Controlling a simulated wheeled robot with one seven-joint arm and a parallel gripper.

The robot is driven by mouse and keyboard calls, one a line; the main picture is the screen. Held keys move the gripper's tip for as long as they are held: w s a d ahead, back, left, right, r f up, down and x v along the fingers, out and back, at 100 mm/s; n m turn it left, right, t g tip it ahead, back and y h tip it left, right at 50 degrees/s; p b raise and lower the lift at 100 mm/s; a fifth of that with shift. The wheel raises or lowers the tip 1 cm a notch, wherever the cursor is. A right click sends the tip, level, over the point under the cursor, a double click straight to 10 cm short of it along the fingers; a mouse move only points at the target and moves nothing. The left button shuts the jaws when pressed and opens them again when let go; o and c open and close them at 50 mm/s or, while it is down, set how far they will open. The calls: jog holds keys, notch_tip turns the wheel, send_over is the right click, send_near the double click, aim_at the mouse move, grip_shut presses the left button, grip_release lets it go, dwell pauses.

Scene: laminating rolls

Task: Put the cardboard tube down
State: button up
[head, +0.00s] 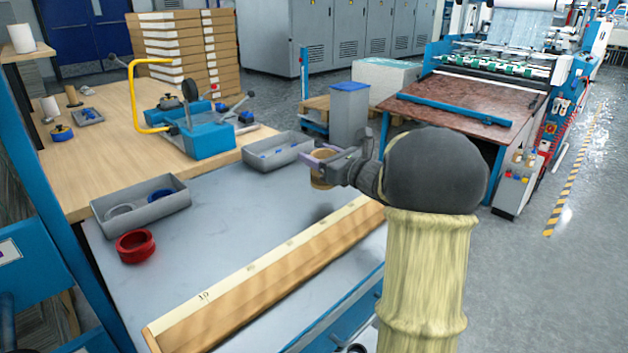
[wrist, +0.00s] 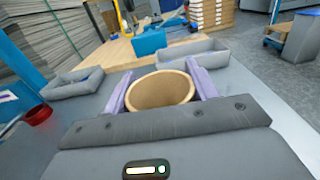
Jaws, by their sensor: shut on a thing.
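My gripper (head: 318,166) is shut on the cardboard tube (head: 322,181), a short brown ring-like piece. In the head view the tube is held over the right part of the grey table, and a dark shadow lies on the table below it, so it seems to be above the surface. In the wrist view the tube (wrist: 160,90) sits upright between the two purple fingers, its open round end facing up. The tube's lower end is hidden in the wrist view.
The grey table top (head: 225,225) is clear in its middle. A wooden ruler board (head: 270,285) lies along its front edge. Grey trays (head: 140,205) (head: 277,150) stand at the back, with a red tape roll (head: 135,246) at left. A blue device (head: 207,138) stands on the wooden table behind.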

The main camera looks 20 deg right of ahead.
jog(key=shift+a, duration=0.25)
jog(key=shift+s+d+f, duration=0.1)
jog(key=shift+d+f, duration=0.1)
jog(key=shift+f, duration=0.05)
notch_tip(320, 180, down, 4)
jog(key=shift+f+b, duration=0.25)
jog(key=shift+b, duration=0.4)
jog(key=o, duration=1)
jog(key=shift+c, duration=0.2)
jog(key=v, duration=1.2)
jog(key=shift+r+p, duration=0.1)
jog(key=shift+p, duration=0.25)
